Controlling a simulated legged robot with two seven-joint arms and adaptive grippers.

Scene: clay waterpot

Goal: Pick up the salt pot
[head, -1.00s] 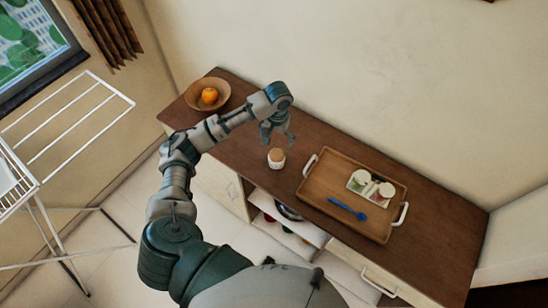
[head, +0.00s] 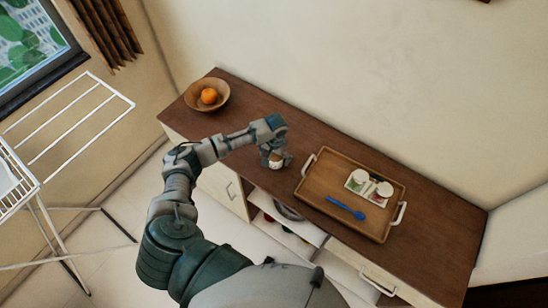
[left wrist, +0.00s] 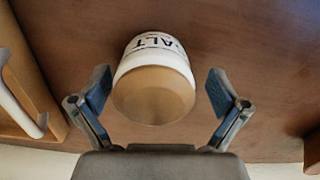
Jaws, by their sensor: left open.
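The salt pot (head: 276,163) is a small white jar with a wooden lid, standing on the brown counter near its front edge. In the left wrist view the salt pot (left wrist: 154,82) shows its round lid and part of its dark lettering. My left gripper (head: 277,160) is open and down at the pot, partly covering it in the head view. In the left wrist view the left gripper's fingers (left wrist: 158,92) stand on either side of the pot, with a gap visible on both sides. My right gripper is not in view.
A wooden tray (head: 318,197) with white handles stands to the right of the pot, holding small jars (head: 370,184) and a blue spoon (head: 345,208). A wooden bowl (head: 192,95) with an orange (head: 209,96) sits at the far left. The counter (head: 240,103) between bowl and tray is otherwise clear.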

